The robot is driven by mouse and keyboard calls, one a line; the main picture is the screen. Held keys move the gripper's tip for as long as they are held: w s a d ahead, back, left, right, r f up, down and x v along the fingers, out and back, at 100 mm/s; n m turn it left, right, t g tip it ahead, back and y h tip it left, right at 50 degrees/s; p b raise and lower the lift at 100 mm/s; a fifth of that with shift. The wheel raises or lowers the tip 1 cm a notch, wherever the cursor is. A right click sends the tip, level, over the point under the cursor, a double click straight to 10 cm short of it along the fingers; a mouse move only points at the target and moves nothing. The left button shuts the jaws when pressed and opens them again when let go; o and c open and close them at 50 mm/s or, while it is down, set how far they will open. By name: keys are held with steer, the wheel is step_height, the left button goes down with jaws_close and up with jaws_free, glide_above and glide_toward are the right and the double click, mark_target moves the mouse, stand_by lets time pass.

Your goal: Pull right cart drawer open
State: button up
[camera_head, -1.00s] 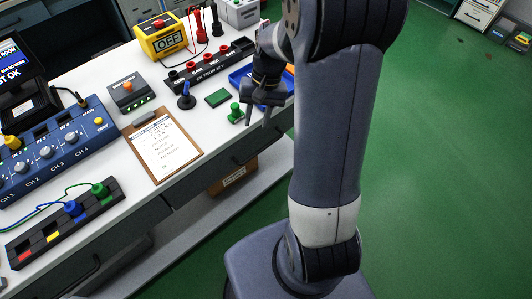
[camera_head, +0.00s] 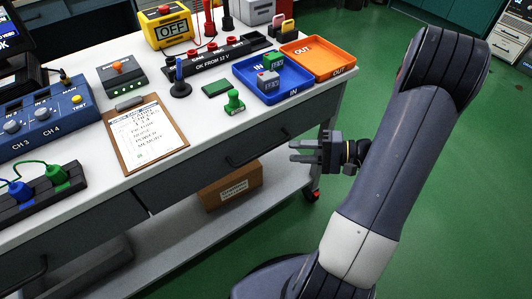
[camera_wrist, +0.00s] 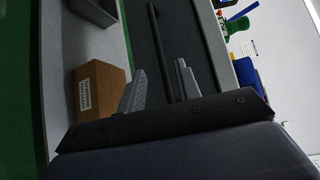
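The right cart drawer (camera_head: 205,165) is a dark grey front under the white worktop, and it looks closed. Its dark bar handle (camera_head: 248,157) sits toward the drawer's right part. My gripper (camera_head: 292,152) is open and empty in front of the cart, with its fingers pointing left in the head view. It appears apart from the handle, to its right. In the wrist view the handle (camera_wrist: 163,45) appears between the two open fingers, and its near end is hidden behind my gripper. I cannot tell the depth between them.
A cardboard box (camera_head: 230,187) stands on the lower shelf (camera_head: 190,240). A clipboard (camera_head: 146,133), a blue tray (camera_head: 296,93) and an orange tray (camera_head: 335,70) lie on the worktop. A caster (camera_head: 312,195) is below the right corner. Green floor is free at right.

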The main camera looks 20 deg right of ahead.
mark_target(265, 150)
steer(key=x, duration=0.9)
steer(key=shift+w+a, duration=0.1)
steer(key=shift+a, duration=0.2)
jaws_close()
